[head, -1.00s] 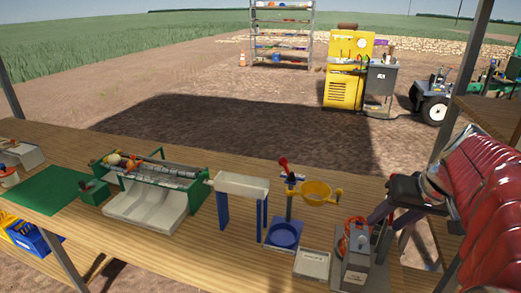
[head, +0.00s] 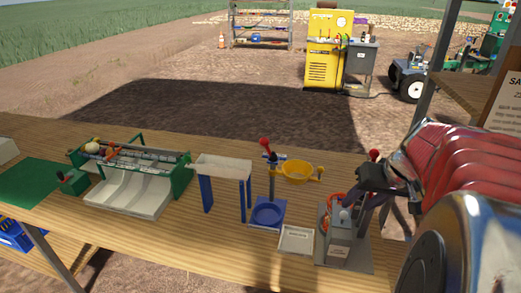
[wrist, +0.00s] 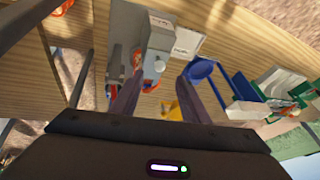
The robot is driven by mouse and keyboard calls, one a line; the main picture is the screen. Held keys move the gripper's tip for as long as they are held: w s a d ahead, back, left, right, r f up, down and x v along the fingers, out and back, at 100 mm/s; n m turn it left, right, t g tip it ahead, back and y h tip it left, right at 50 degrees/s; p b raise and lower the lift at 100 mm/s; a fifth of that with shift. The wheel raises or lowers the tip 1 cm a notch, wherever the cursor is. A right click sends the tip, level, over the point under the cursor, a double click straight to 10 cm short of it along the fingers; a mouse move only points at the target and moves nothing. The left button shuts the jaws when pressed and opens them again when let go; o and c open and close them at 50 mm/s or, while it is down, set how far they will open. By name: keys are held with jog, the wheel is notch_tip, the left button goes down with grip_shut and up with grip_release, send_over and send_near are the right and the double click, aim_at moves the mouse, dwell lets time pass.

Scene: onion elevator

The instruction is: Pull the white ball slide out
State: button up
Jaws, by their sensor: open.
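A grey box-shaped device (head: 339,247) stands on a grey base plate at the right of the wooden bench. A small pale ball knob (head: 344,214) shows on it; it also appears as a white ball (wrist: 160,66) in the wrist view. I cannot make out the slide itself. My gripper (head: 362,203) is open, with dark fingers spread just above and behind the device. In the wrist view my gripper (wrist: 163,95) has its two fingers apart, with the ball between them farther off. Nothing is held, and no contact shows.
An orange-red coil (head: 333,200) lies beside the device and a red knob (head: 374,154) stands behind it. To the left are a small white tray (head: 296,239), a blue stand (head: 268,212) with a yellow bowl (head: 299,172), and a green-framed roller machine (head: 185,176). The front bench strip is clear.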

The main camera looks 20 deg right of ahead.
aim_at(345, 214)
jog(key=x, duration=0.8)
jog(key=shift+f, duration=0.15)
grip_shut()
dwell(0.3)
jog(key=shift+a, duration=0.1)
jog(key=shift+s+a, duration=0.65)
jog(key=shift+s, duration=0.35)
jog(key=shift+s+a, duration=0.7)
jog(key=shift+s, duration=0.35)
jog(key=shift+o, duration=0.2)
grip_release()
